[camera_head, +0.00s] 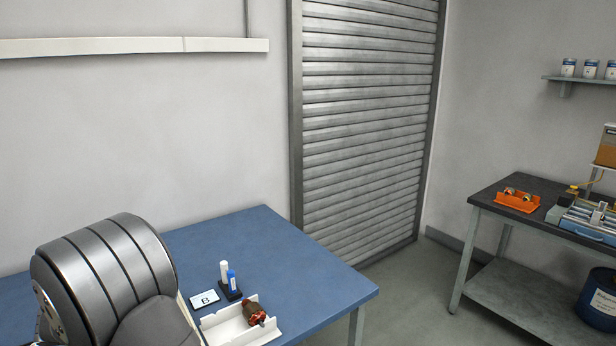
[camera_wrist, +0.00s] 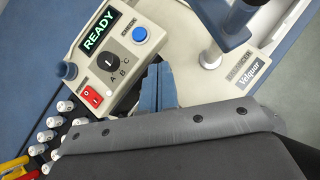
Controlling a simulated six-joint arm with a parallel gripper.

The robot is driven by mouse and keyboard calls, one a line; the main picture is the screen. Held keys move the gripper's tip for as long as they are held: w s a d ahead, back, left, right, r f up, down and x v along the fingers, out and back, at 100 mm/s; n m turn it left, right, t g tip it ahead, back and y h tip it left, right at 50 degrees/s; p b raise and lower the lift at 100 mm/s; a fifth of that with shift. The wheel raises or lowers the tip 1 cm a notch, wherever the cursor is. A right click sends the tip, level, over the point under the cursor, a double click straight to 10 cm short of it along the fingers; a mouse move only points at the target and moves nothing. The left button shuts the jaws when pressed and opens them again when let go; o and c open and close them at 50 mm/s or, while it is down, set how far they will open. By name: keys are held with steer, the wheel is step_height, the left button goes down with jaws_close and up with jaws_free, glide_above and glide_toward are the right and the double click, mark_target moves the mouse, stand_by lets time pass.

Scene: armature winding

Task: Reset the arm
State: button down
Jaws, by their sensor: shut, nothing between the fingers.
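My gripper (camera_wrist: 159,88) shows in the wrist view as two blue fingers lying side by side, shut with nothing between them. It is over a control box with a lit READY display (camera_wrist: 99,31), a black A-B-C knob (camera_wrist: 108,62), a blue button (camera_wrist: 142,35) and a red switch (camera_wrist: 91,97). I cannot tell its height above the things below. A dark grey cover with bolts, likely part of my wrist, hides the lower part of that view. In the head view a large grey banded arm link of mine fills the lower left; my gripper is not seen there.
The blue table (camera_head: 290,262) holds a white tray (camera_head: 225,327) with a copper-wound armature (camera_head: 254,313), a card marked B (camera_head: 205,299) and a holder with white and blue tubes (camera_head: 232,281). A dark workbench (camera_head: 480,197) stands at right. A Velquor-labelled base (camera_wrist: 250,68) is near my gripper.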

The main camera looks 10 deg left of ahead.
steer(key=s+d+n+g+y, duration=0.2)
steer(key=s+d+n+y, duration=0.1)
steer(key=d+n+y, duration=0.2)
steer(key=shift+s+n, duration=0.4)
steer(key=shift+n, duration=0.9)
steer(key=c, duration=2.1)
jaws_free()
